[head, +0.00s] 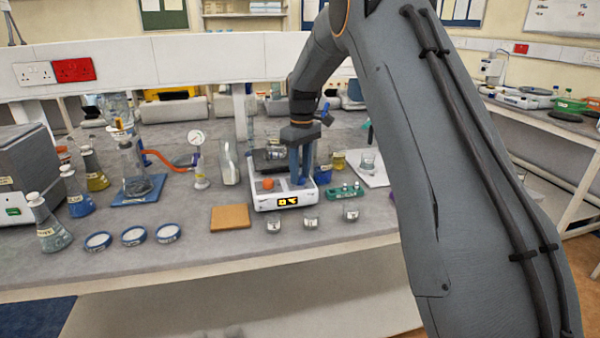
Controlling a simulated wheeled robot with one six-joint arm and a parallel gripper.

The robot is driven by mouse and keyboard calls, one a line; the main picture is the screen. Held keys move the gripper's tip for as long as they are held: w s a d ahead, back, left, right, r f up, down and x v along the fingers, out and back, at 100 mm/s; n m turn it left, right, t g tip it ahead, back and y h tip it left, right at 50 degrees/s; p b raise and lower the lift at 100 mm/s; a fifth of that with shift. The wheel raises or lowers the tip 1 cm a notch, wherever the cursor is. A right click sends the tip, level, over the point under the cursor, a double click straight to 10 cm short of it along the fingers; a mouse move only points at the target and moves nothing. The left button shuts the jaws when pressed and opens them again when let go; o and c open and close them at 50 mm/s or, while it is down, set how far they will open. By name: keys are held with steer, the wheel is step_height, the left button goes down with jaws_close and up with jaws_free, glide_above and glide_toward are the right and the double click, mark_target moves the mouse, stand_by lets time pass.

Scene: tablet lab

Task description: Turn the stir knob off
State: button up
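A small white instrument (264,205) with a lit orange display (288,201) stands near the front of the bench, in the middle of the head view. Its readout is too small to read surely. A round orange piece (268,184) sits at its upper left. I cannot make out a stir knob for certain; the gripper covers part of the instrument's right side. My gripper (302,182) points down at the right part of the instrument, its blue fingers at or just above the top. I cannot tell whether they touch it or how far apart they are.
An orange-brown square pad (230,217) lies left of the instrument, and several small glass beakers (311,222) stand in front. A green rack (345,191) is close on the right. Blue-rimmed dishes (133,236) and flasks (52,236) fill the left.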

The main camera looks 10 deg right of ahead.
mark_target(301, 176)
steer(key=shift+o, duration=1)
steer(key=shift+d+r+b, duration=0.15)
steer(key=shift+r+b, duration=0.9)
steer(key=shift+r, duration=2.85)
steer(key=s+f+m, duration=0.2)
steer(key=s+f, duration=0.2)
steer(key=s, duration=0.8)
steer(key=s+f+m, duration=0.2)
steer(key=s+f, duration=0.3)
steer(key=s, duration=0.7)
steer(key=s+f+m+t, duration=0.1)
steer(key=s+f+m, duration=0.2)
steer(key=s, duration=0.9)
step_height(301, 176, down, 2)
